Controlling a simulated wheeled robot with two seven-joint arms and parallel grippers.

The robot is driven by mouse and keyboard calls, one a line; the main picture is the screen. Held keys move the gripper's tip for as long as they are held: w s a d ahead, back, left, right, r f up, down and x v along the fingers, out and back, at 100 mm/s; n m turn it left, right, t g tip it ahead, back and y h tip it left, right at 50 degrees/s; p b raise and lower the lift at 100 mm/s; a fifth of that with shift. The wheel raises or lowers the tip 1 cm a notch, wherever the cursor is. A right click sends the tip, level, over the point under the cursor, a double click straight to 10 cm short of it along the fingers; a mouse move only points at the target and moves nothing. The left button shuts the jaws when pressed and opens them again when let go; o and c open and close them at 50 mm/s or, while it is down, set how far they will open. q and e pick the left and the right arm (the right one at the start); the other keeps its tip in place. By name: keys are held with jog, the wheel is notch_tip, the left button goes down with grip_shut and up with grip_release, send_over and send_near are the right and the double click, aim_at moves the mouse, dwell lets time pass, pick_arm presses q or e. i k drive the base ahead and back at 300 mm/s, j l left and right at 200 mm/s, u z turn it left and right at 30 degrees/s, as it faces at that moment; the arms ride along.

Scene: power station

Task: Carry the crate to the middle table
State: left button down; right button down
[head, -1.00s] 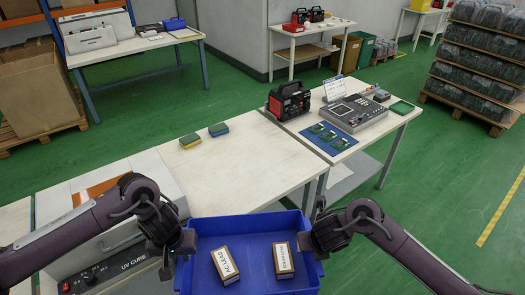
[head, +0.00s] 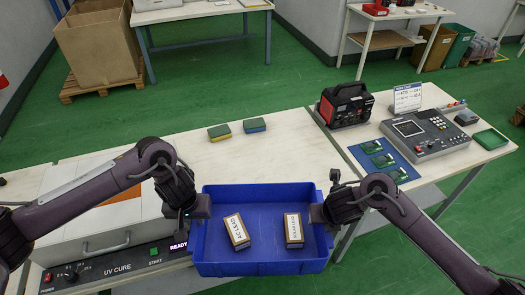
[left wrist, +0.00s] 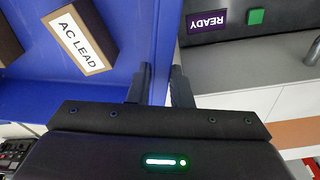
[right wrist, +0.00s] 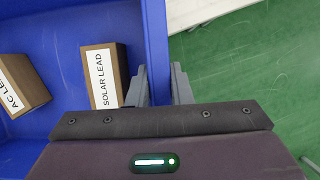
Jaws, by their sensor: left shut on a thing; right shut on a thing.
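The blue crate (head: 262,268) is held between my two arms, in front of the white table. Inside lie two small boxes, the AC LEAD box (head: 237,231) on the left and the SOLAR LEAD box (head: 294,229) on the right. My left gripper (head: 197,207) is shut on the crate's left wall; the left wrist view shows its fingers (left wrist: 160,85) on either side of the wall. My right gripper (head: 322,213) is shut on the right wall, with its fingers (right wrist: 162,85) across it.
Two sponges (head: 238,129) lie toward the table's far edge. The UV CURE machine (head: 100,255) is at left, close to the crate. At right a table carries a red-black unit (head: 345,105), a grey console (head: 428,132) and a blue mat (head: 385,160).

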aim_at(275, 179)
jog(key=i+l+u, duration=0.35)
jog(key=i+l, duration=0.15)
jog(key=l, duration=0.3)
jog(key=i+l+u, duration=0.2)
jog(key=l, duration=0.2)
jog(key=i, duration=0.05)
